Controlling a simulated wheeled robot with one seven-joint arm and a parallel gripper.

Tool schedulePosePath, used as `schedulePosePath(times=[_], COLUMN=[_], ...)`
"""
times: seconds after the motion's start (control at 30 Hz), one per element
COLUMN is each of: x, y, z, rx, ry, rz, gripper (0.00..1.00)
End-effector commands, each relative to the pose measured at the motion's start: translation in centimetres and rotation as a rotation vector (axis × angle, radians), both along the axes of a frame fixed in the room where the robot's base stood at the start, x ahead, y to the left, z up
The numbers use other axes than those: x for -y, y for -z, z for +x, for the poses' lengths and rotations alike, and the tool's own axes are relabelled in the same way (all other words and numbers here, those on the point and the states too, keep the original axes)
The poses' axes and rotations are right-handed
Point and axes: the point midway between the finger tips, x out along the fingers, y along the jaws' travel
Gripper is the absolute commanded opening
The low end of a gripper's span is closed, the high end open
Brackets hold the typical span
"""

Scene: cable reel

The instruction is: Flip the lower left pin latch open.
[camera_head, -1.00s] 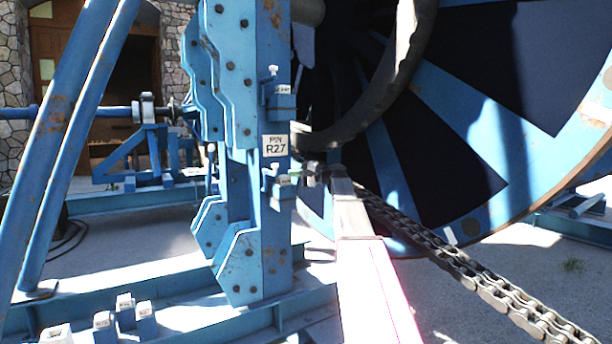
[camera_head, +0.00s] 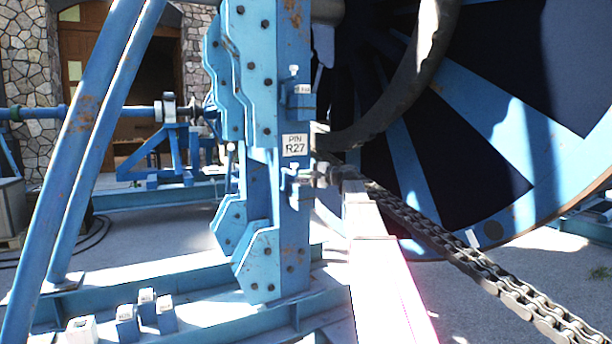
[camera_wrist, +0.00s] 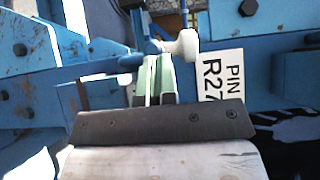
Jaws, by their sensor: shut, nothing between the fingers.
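The lower pin latch (camera_head: 299,183) is a small blue block with a pale pin on the blue post, just below the PIN R27 sign (camera_head: 295,145). In the wrist view its white rounded knob (camera_wrist: 184,44) lies beside the turned sign (camera_wrist: 219,83). My gripper (camera_wrist: 154,75) has green fingertips, shut with nothing between them. The tips are right by the knob; I cannot tell whether they touch it. In the head view my gripper (camera_head: 318,177) reaches the latch from the right, its tips small and partly hidden. A similar upper latch (camera_head: 301,101) sits above the sign.
A large blue reel (camera_head: 470,90) stands behind on the right, with a heavy chain (camera_head: 480,270) running down beside my arm. Small blue blocks with pale tops (camera_head: 147,305) stand on the base frame at lower left. Slanted blue tubes (camera_head: 90,130) stand at left.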

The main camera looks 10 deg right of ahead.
Motion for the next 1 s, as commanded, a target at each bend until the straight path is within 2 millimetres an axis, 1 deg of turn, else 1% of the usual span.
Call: schedulePosePath(times=[0.37, 0.53, 0.67, 0.8, 1.0], x=[-0.8, -1.7, -2.9, -4.7, -6.7], y=[0.0, 0.1, 0.1, 0.0, 0.0], z=[-0.5, -1.1, -1.7, -2.2, -2.1], rx=[-0.001, 0.0, 0.001, 0.002, 0.002], ry=[0.061, 0.128, 0.215, 0.343, 0.505], rz=[-0.001, -0.001, 0.0, -0.001, -0.001], gripper=[0.0, 0.0, 0.0, 0.0, 0.0])
